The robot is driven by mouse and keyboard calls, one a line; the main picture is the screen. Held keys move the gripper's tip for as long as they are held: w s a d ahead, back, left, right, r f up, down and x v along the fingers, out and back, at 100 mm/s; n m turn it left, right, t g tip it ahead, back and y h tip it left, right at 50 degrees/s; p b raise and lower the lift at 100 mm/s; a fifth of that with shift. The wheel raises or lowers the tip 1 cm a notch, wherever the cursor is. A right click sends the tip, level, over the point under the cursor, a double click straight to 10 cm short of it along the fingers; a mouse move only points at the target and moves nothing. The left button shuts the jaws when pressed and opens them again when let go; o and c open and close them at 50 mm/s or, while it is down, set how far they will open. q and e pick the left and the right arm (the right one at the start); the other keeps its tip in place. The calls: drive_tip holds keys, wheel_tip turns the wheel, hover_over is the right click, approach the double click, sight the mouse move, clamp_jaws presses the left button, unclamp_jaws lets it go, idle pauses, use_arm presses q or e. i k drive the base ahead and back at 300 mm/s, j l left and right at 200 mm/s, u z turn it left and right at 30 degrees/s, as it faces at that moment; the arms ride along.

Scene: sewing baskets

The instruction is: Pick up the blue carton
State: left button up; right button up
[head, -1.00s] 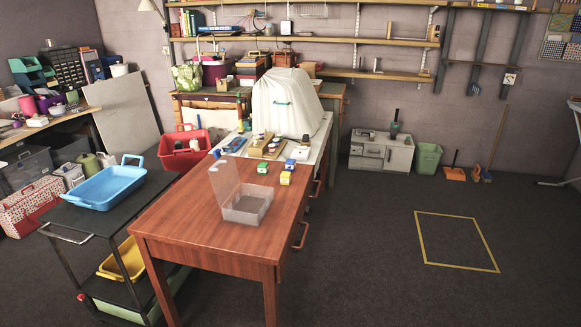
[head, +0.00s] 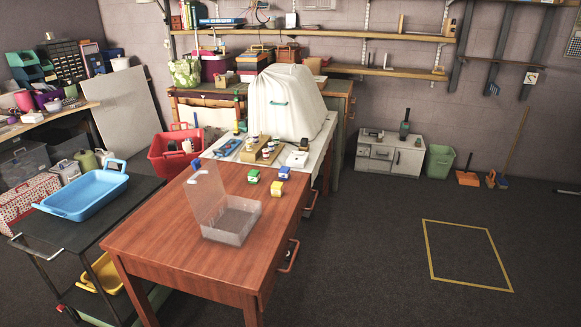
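A small blue carton (head: 285,173) with a pale top stands on the brown wooden table (head: 160,245), near its far right edge. A yellow carton (head: 277,188) stands just in front of it, and a green carton (head: 253,176) stands to its left. An open clear plastic box (head: 231,222) with its lid raised is nearer on the same table. Neither of my grippers is in view.
A black cart with a blue basket (head: 85,192) stands left of the table. A white-covered machine (head: 285,103) and small jars stand behind the cartons. The dark floor (head: 370,250) right of the table is clear, with a yellow taped outline (head: 468,255).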

sight(284, 172)
drive_tip(key=i+l+u, duration=0.1)
drive_tip(key=i+l, duration=0.8)
